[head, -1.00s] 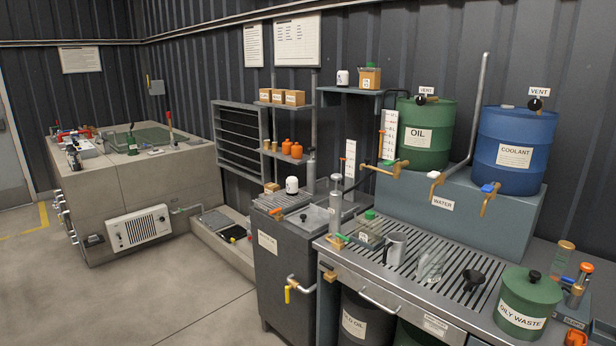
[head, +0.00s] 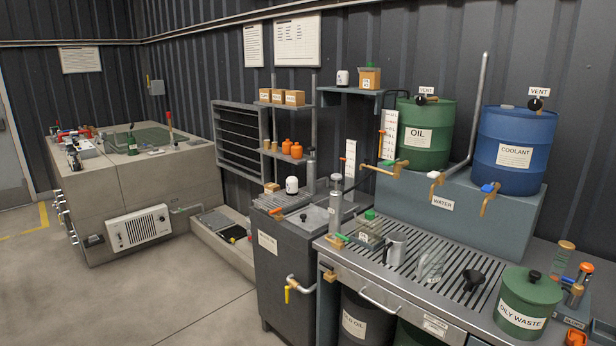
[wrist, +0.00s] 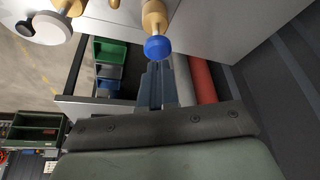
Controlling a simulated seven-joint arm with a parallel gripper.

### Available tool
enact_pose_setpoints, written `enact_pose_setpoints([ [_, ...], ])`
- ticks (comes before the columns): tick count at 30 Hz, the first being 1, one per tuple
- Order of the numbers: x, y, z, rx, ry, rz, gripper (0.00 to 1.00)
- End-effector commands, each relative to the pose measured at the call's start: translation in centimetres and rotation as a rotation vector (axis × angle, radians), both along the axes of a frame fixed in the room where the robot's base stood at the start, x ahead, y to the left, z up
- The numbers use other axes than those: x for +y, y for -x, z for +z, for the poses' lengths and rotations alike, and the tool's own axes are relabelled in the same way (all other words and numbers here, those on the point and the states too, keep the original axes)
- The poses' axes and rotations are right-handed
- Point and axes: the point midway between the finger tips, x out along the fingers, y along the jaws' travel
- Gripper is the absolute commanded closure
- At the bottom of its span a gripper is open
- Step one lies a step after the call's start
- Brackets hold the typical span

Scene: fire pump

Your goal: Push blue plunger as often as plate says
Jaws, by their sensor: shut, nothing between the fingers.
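In the wrist view, the blue plunger (wrist: 158,47) is a round blue knob on a brass-coloured stem, sticking out of a pale grey panel at the top. My gripper (wrist: 157,66) is shut and empty, with its fingers pointing up the picture at the knob. The fingertips end right beside the knob's near side; I cannot tell whether they touch it. The head view shows neither my gripper nor this plunger. I cannot make out a plate with a push count in either view.
A white round knob (wrist: 48,27) on a brass-coloured stem is left of the plunger. A red cylinder (wrist: 206,88) lies right of my fingers, and a green bin (wrist: 110,50) lies left. The head view shows a slatted bench (head: 440,262) and open floor (head: 180,290).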

Motion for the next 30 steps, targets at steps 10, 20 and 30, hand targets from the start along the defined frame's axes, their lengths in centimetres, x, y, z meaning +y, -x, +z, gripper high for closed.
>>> enact_pose_setpoints([
  [10,0.0,0.0,-0.6,0.0,0.0,0.0,1.0],
  [20,0.0,0.0,-1.7,0.0,-0.001,0.0,1.0],
  [30,0.0,0.0,-2.8,0.001,-0.001,0.0,1.0],
])
